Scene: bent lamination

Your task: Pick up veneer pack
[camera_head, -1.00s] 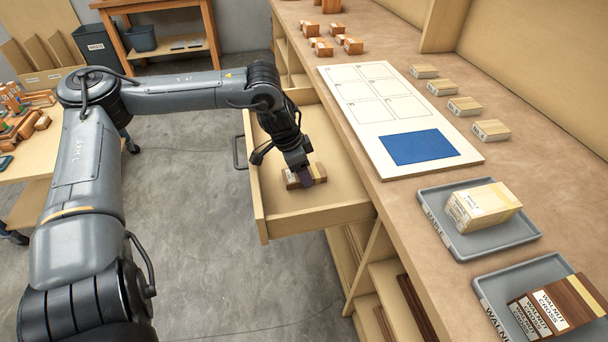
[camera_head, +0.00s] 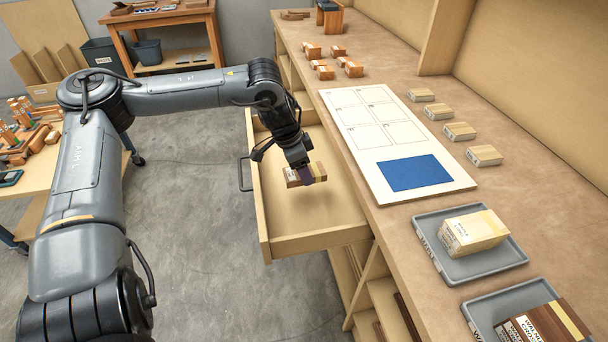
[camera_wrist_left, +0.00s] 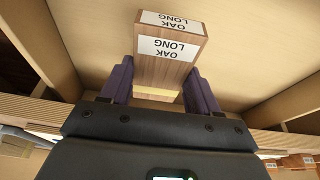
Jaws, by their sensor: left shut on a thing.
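A wooden veneer pack (camera_head: 318,172) with a pale band is in my left gripper (camera_head: 305,175), over the open drawer (camera_head: 330,235). In the left wrist view the pack (camera_wrist_left: 170,68) carries white labels reading "OAK LONG". The dark fingers of the gripper (camera_wrist_left: 160,88) are closed on its two sides. A shadow lies on the drawer floor below the pack, which hangs a little above it. The gripper hides part of the pack in the head view. My right gripper is not in view.
The bench holds a white board with a blue patch (camera_head: 414,173), several small wood blocks, a grey tray with a maple pack (camera_head: 471,231) and a tray with walnut packs (camera_head: 540,326). The drawer walls surround the pack.

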